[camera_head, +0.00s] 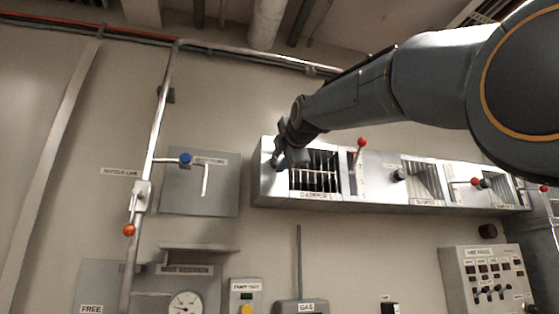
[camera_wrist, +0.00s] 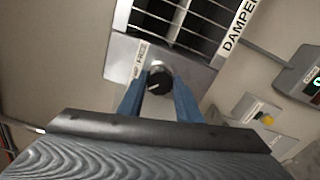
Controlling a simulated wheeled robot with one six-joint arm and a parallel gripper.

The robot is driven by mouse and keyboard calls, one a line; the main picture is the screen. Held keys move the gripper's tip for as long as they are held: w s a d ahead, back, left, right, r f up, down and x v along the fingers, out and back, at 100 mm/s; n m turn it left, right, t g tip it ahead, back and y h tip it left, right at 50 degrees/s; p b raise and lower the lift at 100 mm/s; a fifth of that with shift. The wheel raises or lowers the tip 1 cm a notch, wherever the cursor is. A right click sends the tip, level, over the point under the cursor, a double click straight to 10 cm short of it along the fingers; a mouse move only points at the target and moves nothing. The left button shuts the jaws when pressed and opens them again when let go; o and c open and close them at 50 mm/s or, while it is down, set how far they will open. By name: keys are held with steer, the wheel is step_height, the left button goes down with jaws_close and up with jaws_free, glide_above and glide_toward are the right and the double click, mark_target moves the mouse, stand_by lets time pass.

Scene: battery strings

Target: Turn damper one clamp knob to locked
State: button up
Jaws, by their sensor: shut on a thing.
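The damper one clamp knob (camera_wrist: 160,82) is a round black knob on a pale metal plate (camera_wrist: 194,77), with a light pointer line toward the picture's lower left. A small label reading FREE (camera_wrist: 139,62) is on the plate, up and left of the knob. My gripper (camera_wrist: 159,88) has its two blue fingers on either side of the knob, shut on it. In the head view my gripper (camera_head: 282,159) is at the left end of the damper one housing (camera_head: 268,186) and hides the knob there. The damper one grille (camera_head: 315,172) has dark openings behind bars.
A red-balled lever (camera_head: 361,143) stands just right of the grille. More dampers with red-balled levers continue right. A blue-handled valve (camera_head: 185,159) and a pipe (camera_head: 155,130) are to the left. A control panel (camera_head: 485,280) is at lower right.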

steer(key=o, duration=1)
steer(key=shift+s, duration=0.15)
steer(key=b+v, duration=0.3)
steer(key=v, duration=0.4)
steer(key=shift+s+d, duration=0.1)
steer(key=shift+s, duration=0.2)
